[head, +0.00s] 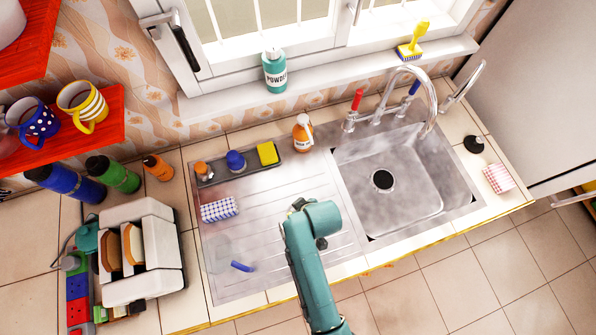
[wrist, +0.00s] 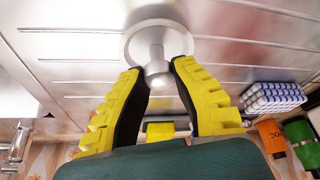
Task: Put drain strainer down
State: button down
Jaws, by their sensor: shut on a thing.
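The drain strainer (wrist: 158,27) is a pale round disc with a knob in the middle, seen in the wrist view. My gripper (wrist: 160,72) has yellow-and-black fingers and is shut on the knob. The disc is over the ribbed metal drainboard (wrist: 80,50), flat side facing it; I cannot tell whether it touches. In the head view my teal arm reaches over the drainboard (head: 270,200), left of the sink, and hides the strainer and most of my gripper.
The sink basin (head: 400,205) with a dark drain (head: 382,180) lies right. A checked cloth (head: 219,209), a blue item (head: 242,266) and a tray with a yellow sponge (head: 268,153) are on the drainboard. A toaster (head: 140,250) stands left. The tap (head: 425,100) rises behind the sink.

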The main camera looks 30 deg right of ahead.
jog(key=shift+f, duration=0.2)
jog(key=c, duration=1)
grip_release()
jog(key=shift+r, duration=0.1)
jog(key=shift+r, duration=0.1)
